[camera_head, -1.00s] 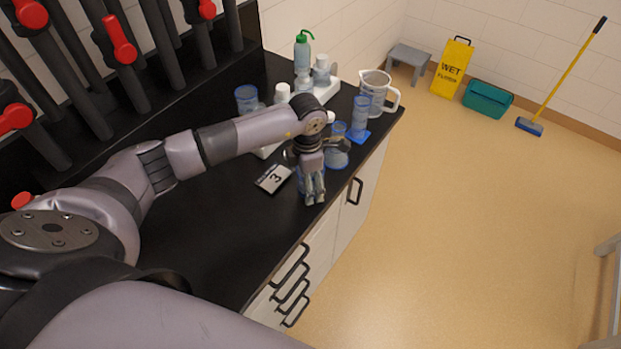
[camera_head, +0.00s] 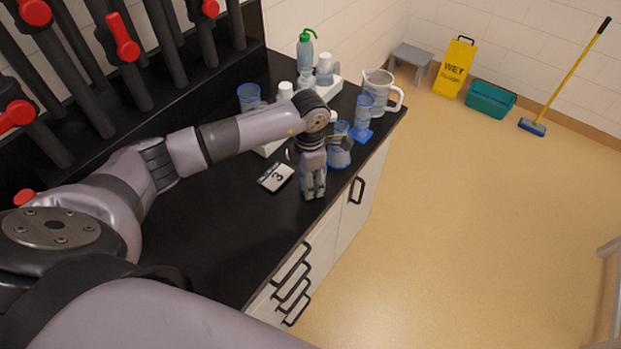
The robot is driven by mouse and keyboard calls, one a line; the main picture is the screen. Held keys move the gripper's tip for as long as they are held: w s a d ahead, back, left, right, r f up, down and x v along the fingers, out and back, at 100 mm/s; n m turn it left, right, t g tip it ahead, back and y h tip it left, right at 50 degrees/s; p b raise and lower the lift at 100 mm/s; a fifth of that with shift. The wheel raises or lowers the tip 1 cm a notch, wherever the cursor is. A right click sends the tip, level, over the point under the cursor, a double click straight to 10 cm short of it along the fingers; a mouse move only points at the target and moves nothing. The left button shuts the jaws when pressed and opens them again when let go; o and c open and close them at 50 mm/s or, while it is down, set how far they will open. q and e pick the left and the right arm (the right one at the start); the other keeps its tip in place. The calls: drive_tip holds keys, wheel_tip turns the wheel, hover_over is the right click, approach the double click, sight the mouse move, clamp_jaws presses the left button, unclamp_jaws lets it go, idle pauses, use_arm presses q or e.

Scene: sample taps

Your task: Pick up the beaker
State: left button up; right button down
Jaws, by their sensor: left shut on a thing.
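My left gripper (camera_head: 313,186) points down at the front edge of the black counter. Its fingers are shut on a clear blue-tinted beaker (camera_head: 302,181), which is mostly hidden behind the fingers and shows only as slivers of blue. I cannot tell whether the beaker is still touching the counter. My right gripper is not in view.
Close behind the gripper stand a blue-tinted glass vessel (camera_head: 340,157), a blue-footed cylinder (camera_head: 363,117) and a white-handled jug (camera_head: 378,92). A card marked 3 (camera_head: 276,177) lies to the left. A blue beaker (camera_head: 249,97) and a green-capped bottle (camera_head: 306,50) stand farther back. The near counter is clear.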

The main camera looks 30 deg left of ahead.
use_arm(q)
wheel_tip(320, 180, up, 18)
drive_tip(key=b, duration=0.5)
drive_tip(key=s+d+f+m, duration=0.3)
drive_tip(key=s+m, duration=0.3)
drive_tip(key=m, duration=0.7)
drive_tip(key=s+d+f+m, duration=0.3)
drive_tip(key=s+m, duration=0.4)
drive_tip(key=m, duration=0.7)
drive_tip(key=shift+s+d+f+b, duration=0.2)
drive_tip(key=shift+d+f+b, duration=0.1)
drive_tip(key=shift+f, duration=0.3)
